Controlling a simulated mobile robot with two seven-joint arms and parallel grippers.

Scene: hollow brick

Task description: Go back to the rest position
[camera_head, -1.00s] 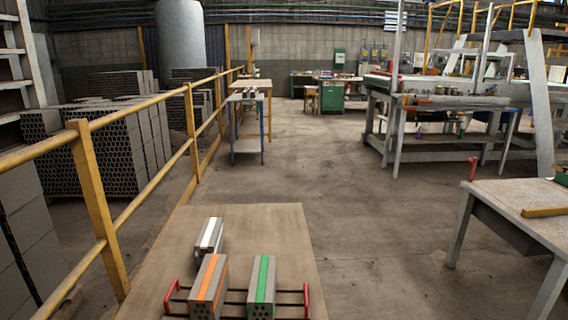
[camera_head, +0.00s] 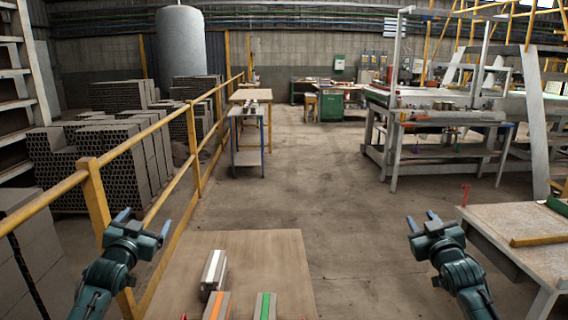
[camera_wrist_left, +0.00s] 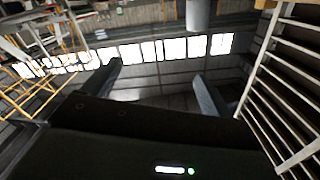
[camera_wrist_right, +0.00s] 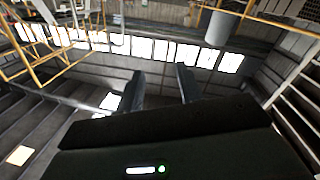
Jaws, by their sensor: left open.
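My left gripper (camera_head: 144,222) is raised at the lower left of the head view, near the yellow railing. Its fingers stand wide apart with nothing between them in the left wrist view (camera_wrist_left: 156,74). My right gripper (camera_head: 421,219) is raised at the lower right, left of the grey table. Its fingers are apart by a narrower gap, also empty, in the right wrist view (camera_wrist_right: 160,78). Three hollow bricks sit on the wooden table between the arms: white-striped (camera_head: 214,270), orange-striped (camera_head: 217,306) and green-striped (camera_head: 265,306). The near two are cut off by the lower edge. Neither gripper touches a brick.
The wooden table top (camera_head: 270,250) lies low in the middle. A yellow railing (camera_head: 130,145) runs along the left, with brick stacks (camera_head: 100,170) behind it. A grey table (camera_head: 515,225) stands at the right. The floor (camera_head: 320,170) ahead is open.

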